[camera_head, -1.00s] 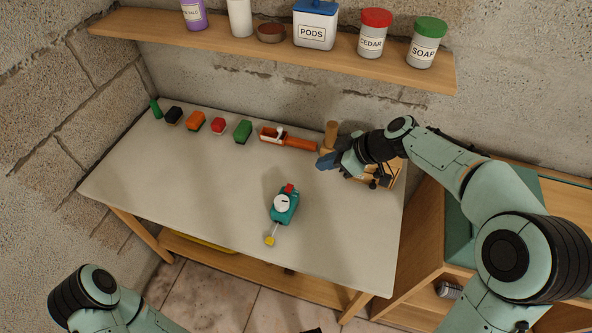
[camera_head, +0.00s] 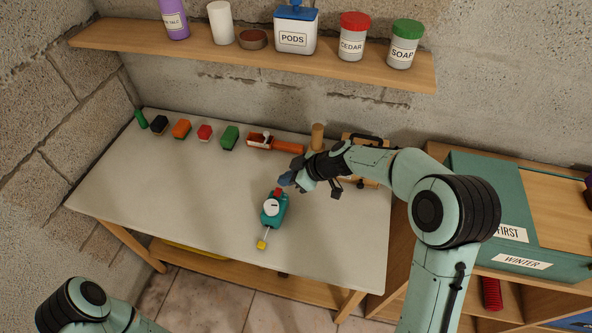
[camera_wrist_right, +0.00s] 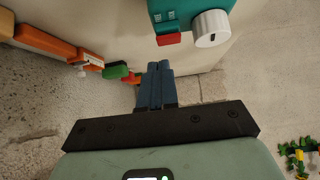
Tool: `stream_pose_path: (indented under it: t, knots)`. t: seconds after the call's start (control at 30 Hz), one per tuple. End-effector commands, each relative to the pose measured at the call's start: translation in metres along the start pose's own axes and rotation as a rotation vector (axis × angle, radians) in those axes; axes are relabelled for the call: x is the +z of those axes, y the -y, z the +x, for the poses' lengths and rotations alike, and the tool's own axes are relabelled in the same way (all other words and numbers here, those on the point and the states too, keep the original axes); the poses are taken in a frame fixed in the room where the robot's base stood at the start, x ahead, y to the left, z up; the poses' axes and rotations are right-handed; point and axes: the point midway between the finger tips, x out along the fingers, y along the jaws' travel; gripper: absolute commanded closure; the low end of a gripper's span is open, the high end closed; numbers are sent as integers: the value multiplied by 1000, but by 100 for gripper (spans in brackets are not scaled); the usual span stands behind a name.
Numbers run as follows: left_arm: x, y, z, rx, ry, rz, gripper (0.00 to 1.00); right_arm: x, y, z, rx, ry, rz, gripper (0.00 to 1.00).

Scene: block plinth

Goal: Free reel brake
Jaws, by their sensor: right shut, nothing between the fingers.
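The teal reel (camera_head: 274,212) stands on the table with a white round dial (camera_head: 271,207) on its face. A red tab (camera_head: 278,193) sits at its far end, and a yellow piece (camera_head: 262,245) hangs on a line from its near end. My right gripper (camera_head: 285,180) is shut and empty, just beyond the red tab and apart from it. In the right wrist view the shut blue fingers (camera_wrist_right: 155,68) point toward the table, with the red tab (camera_wrist_right: 169,39) and dial (camera_wrist_right: 211,28) above and to their right. My left gripper is out of view; only part of that arm shows.
Several coloured blocks (camera_head: 181,129) and an orange tool (camera_head: 275,144) line the table's back edge. A wooden item (camera_head: 318,136) stands behind my right arm. A shelf (camera_head: 250,61) with jars hangs above. The table (camera_head: 150,190) is clear left of the reel.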

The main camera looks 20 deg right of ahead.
Motion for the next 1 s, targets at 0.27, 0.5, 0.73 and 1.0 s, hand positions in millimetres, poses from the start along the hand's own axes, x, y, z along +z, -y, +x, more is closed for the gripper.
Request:
stream_pose_path:
  t: [0.27,0.5,0.73,1.0]
  knots:
    - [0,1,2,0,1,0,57,17,0,16,0,0,2,100]
    - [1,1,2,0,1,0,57,17,0,16,0,0,1,100]
    - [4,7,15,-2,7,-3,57,22,0,20,1,-1,-1,100]
    - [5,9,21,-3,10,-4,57,22,-1,21,-3,1,2,100]
